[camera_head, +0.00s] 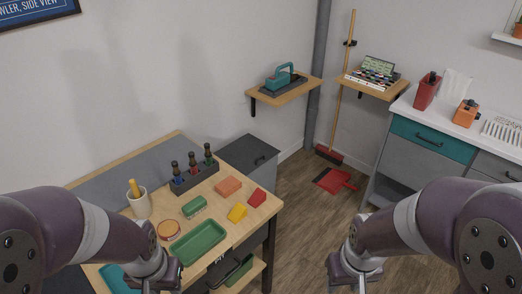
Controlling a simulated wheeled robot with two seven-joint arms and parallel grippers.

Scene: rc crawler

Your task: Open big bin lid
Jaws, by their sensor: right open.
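A dark grey bin (262,170) stands on the floor against the wall, just behind the right end of the workbench. Its flat lid (247,150) is down, and a dark handle shows near its right edge. The bench hides the bin's lower left part. My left gripper (158,284) is at the bottom edge, over the front of the bench and well apart from the bin; its fingers are cut off by the frame. My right gripper (352,284) is at the bottom edge over the floor, open, also far from the bin.
A wall shelf (285,92) is above the bin. A red dustpan (334,180) lies by a broom. Floor (305,215) right of the bench is clear.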

